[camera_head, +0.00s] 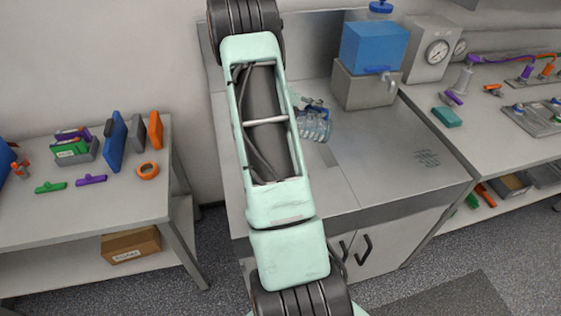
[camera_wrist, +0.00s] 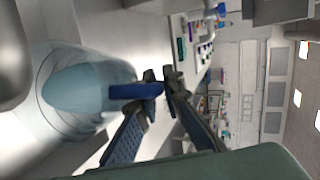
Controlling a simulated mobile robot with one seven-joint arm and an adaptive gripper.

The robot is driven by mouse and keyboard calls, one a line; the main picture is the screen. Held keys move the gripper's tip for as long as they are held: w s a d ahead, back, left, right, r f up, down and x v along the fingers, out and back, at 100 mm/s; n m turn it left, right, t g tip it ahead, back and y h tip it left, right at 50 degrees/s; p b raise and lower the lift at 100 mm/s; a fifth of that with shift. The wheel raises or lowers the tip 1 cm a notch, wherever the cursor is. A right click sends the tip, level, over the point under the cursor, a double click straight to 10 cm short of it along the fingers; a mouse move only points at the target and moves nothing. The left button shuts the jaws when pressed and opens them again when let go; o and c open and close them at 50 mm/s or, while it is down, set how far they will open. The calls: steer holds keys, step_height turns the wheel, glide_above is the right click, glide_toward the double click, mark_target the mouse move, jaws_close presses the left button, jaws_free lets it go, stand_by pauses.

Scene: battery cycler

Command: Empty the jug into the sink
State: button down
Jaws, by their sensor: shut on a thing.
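The clear bluish jug (camera_head: 316,127) is held over the sink unit (camera_head: 370,185) in the head view, tipped well over on its side. It also fills the left of the wrist view (camera_wrist: 75,92), with a pale blue area inside; I cannot tell if that is liquid. Its blue handle (camera_wrist: 137,91) lies between my fingertips. My gripper (camera_wrist: 163,90) is shut on that handle. In the head view my gripper (camera_head: 301,103) is partly hidden behind my arm. My arm also covers part of the sink basin.
A blue container (camera_head: 373,46) on a grey box (camera_head: 364,88) stands behind the jug, close to it. A gauge unit (camera_head: 430,50) is at its right. The right part of the sink unit's top is clear. A left table (camera_head: 120,203) holds small tools.

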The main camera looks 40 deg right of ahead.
steer(key=shift+w+a+h, duration=0.4)
steer(key=shift+w+a, duration=0.25)
